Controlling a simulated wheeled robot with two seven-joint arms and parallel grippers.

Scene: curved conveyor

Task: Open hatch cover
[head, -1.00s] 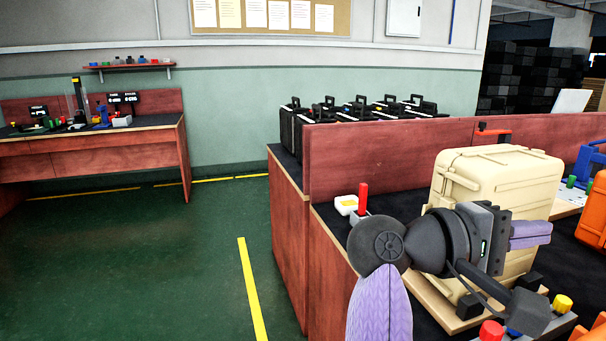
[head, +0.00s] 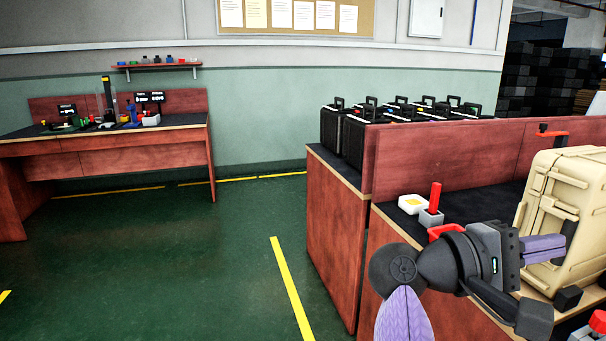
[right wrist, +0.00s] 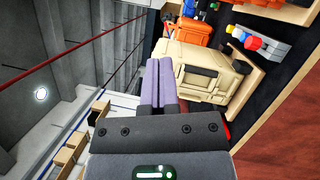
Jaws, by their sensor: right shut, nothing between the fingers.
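I cannot make out a part that is clearly a hatch cover. A beige ribbed case (head: 562,205) stands upright on the bench at the right edge of the head view, partly cut off. It also shows in the right wrist view (right wrist: 190,68), beyond my fingers. My right gripper (head: 545,248) has its purple fingers together and empty, overlapping the case's lower left side in the head view. In the right wrist view its fingers (right wrist: 158,88) are pressed together; I cannot tell whether they touch the case. My left gripper is not in view.
A red-stick control (head: 435,202) and a white box with a yellow top (head: 412,204) stand on the near bench. Several black cases (head: 400,113) sit behind the red partition (head: 450,155). Open green floor (head: 160,260) lies left, before another workbench (head: 125,155).

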